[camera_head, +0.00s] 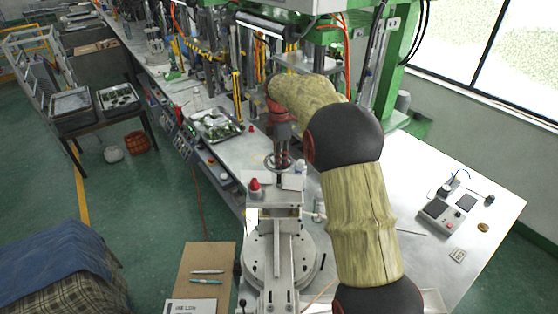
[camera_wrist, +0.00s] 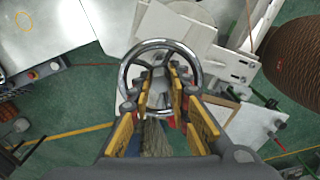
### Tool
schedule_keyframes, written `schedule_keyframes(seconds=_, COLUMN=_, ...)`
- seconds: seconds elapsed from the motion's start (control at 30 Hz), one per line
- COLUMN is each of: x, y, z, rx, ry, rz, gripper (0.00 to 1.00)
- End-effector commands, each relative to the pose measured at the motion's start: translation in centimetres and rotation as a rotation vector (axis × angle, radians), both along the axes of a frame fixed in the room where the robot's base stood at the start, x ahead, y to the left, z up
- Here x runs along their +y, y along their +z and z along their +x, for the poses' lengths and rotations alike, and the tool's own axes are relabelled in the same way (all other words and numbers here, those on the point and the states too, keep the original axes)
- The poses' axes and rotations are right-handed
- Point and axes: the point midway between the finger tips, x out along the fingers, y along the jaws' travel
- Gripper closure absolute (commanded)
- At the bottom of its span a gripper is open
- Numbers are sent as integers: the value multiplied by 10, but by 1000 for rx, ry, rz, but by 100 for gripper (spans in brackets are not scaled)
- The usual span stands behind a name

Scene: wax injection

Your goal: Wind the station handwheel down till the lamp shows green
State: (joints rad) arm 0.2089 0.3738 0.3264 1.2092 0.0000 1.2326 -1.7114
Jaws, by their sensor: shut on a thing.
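The handwheel (camera_wrist: 160,43) is a chrome ring with a hub, seen nearly face-on in the wrist view. It also shows in the head view (camera_head: 266,163), on top of a thin post at the back of the pale station (camera_head: 274,214). My gripper (camera_wrist: 160,85) reaches down over the wheel, with its yellow-padded fingers on either side of the hub area. It is shut on the handwheel; the exact contact is partly hidden. In the head view my gripper (camera_head: 281,150) points down at the wheel. A red dome (camera_head: 255,184) sits on the station; whether it is the lamp is unclear. I see no green light.
A tray of parts (camera_head: 217,126) lies on the long bench, left of my arm. A small device (camera_head: 439,216) stands on the bench at right. A brown board (camera_head: 208,258) with pens and a paper lies at the front. Green machine frames stand behind.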

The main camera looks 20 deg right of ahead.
Motion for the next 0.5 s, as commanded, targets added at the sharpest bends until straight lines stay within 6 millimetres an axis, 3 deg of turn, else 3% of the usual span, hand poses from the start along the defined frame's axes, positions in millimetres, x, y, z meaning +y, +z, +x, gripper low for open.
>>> schedule_keyframes(seconds=0.5, x=0, y=3, z=1, rx=-6, ry=192, rz=-1, gripper=100)
